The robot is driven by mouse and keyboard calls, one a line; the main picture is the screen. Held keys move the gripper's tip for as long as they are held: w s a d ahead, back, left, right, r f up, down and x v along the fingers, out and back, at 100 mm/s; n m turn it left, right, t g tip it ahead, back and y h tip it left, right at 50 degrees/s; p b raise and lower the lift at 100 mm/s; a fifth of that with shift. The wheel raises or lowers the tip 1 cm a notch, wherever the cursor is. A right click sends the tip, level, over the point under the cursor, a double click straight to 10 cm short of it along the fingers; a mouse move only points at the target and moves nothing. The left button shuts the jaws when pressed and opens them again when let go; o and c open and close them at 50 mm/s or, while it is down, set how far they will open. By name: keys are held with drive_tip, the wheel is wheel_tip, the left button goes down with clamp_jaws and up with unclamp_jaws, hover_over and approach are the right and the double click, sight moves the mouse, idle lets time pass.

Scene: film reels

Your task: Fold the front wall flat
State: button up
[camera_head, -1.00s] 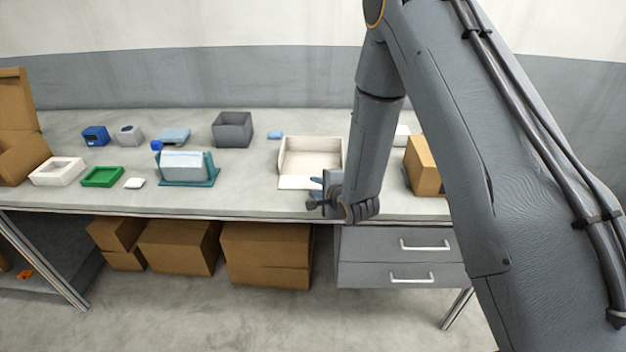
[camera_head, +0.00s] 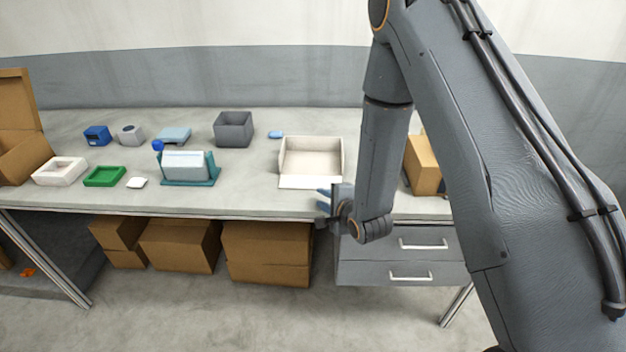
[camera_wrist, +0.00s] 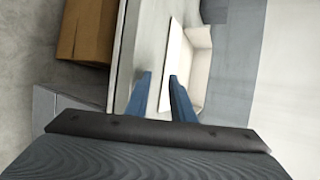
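The cream open box (camera_head: 311,155) stands on the bench with its side and back walls upright. Its front wall (camera_head: 309,182) lies folded outward, apparently flat on the bench near the front edge. In the wrist view the box (camera_wrist: 198,62) and its front wall (camera_wrist: 179,57) show beyond the fingers. My gripper (camera_head: 323,199) is just in front of the box, at the bench's front edge, and apart from the front wall. In the wrist view my gripper's blue fingers (camera_wrist: 160,92) stand apart with nothing between them.
The grey bench (camera_head: 250,190) also holds a teal holder (camera_head: 188,182), a green tray (camera_head: 104,177), a grey bin (camera_head: 233,129) and, behind my arm, a brown carton (camera_head: 422,165). Drawers (camera_head: 400,258) and cardboard boxes (camera_head: 180,246) are below.

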idle(0.4)
drive_tip(key=b+v, duration=0.2)
drive_tip(key=v, duration=0.6)
idle(0.4)
drive_tip(key=s+d+r+n+g+h+b, duration=0.2)
drive_tip(key=s+d+n+g+h+b, duration=0.15)
drive_tip(key=d+n, duration=0.5)
drive_tip(key=s+d+r+n+g, duration=0.2)
drive_tip(key=s+n+g, duration=0.1)
drive_tip(key=s, duration=0.4)
drive_tip(key=s+d+r+n+g+h, duration=0.1)
drive_tip(key=s+d+r+n+g, duration=0.1)
drive_tip(key=s, duration=0.4)
drive_tip(key=shift+s+d+r+n+g+b, duration=0.4)
drive_tip(key=shift+n+g, duration=0.35)
drive_tip(key=shift+n, duration=0.4)
